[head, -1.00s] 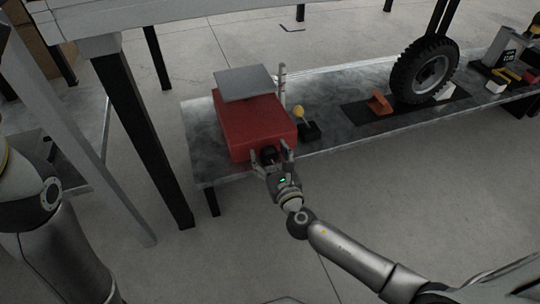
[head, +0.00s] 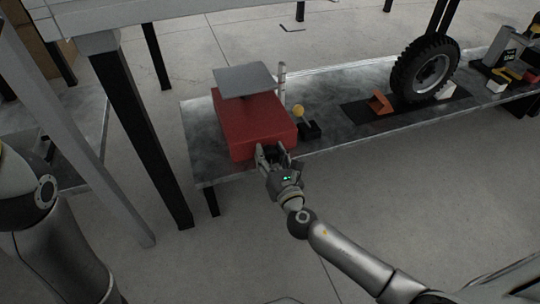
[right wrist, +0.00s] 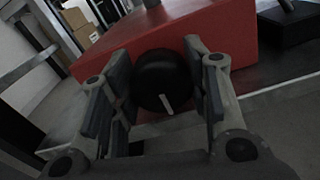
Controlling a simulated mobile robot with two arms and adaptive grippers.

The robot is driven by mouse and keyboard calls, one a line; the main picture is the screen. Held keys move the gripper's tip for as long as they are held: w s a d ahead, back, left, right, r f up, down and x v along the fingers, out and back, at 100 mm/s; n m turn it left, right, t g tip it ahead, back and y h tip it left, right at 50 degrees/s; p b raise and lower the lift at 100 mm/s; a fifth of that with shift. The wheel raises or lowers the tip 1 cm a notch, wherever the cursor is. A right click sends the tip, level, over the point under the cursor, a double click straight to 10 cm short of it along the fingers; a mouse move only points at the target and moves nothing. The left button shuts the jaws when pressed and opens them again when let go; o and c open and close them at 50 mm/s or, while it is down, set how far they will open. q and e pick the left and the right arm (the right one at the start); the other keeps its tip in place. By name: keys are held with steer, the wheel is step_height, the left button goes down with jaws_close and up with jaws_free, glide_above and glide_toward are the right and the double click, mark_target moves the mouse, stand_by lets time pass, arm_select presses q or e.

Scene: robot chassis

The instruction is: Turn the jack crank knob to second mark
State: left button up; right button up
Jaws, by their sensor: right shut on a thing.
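The red jack box (head: 256,124) stands on the metal bench, with a grey plate (head: 244,80) on top and an upright post with marks (head: 282,82) beside it. The black crank knob (right wrist: 162,80) is on the box's front face and carries one white line, which points down and slightly right in the right wrist view. My right gripper (head: 270,150) is at the front face, its fingers on either side of the knob and shut on it; it also shows in the right wrist view (right wrist: 160,98). The gripper hides the knob in the head view. My left gripper is out of view.
A yellow-knobbed lever on a black base (head: 309,129) stands right of the box. Further right are an orange wedge (head: 380,103) and a tyre (head: 429,71) on the bench (head: 345,140). A dark table leg (head: 150,145) stands left of the box.

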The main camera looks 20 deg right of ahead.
steer(key=shift+r, duration=0.1)
steer(key=o, duration=1.1)
steer(key=shift+c, duration=0.2)
steer(key=shift+s, duration=0.5)
steer(key=s, duration=1.1)
steer(key=shift+d, duration=0.25)
